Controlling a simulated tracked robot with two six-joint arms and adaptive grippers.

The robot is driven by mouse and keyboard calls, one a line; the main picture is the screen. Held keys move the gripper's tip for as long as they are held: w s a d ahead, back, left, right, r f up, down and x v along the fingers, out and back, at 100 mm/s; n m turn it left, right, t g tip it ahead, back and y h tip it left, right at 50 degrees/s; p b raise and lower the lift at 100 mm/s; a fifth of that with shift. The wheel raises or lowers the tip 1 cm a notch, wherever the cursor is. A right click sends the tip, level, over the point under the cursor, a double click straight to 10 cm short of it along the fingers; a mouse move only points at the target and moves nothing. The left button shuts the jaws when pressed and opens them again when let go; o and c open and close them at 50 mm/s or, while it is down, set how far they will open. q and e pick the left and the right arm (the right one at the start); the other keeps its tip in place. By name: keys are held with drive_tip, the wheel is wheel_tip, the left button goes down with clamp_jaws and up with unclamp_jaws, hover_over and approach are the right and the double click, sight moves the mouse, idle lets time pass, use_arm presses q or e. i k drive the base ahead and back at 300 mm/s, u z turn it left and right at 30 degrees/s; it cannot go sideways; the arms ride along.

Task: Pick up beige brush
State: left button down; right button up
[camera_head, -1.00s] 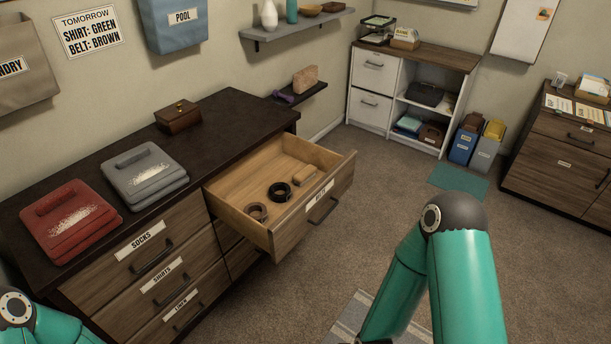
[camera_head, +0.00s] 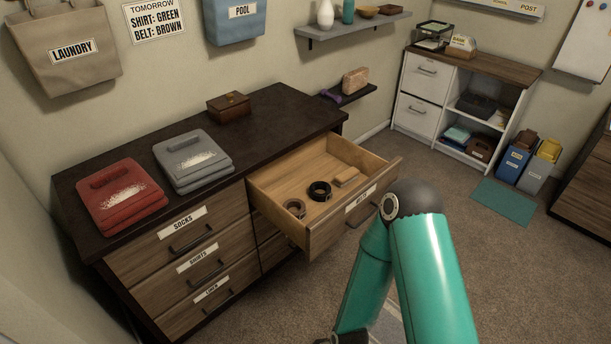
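A dark part shows at the bottom edge, but no fingers are visible. My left gripper is out of view.
A black coiled belt (camera_head: 319,191) and a brown coiled belt (camera_head: 294,208) lie in the drawer. Red folded clothing (camera_head: 122,196), grey folded clothing (camera_head: 193,160) and a wooden box (camera_head: 229,106) sit on the dresser top (camera_head: 275,110). Open carpet (camera_head: 450,240) lies to the right.

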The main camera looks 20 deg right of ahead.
sight(345, 178)
drive_tip(key=i, duration=0.2)
drive_tip(key=u, duration=2.45)
drive_tip(key=k, duration=2.4)
drive_tip(key=z, duration=1.6)
drive_tip(key=i, duration=1)
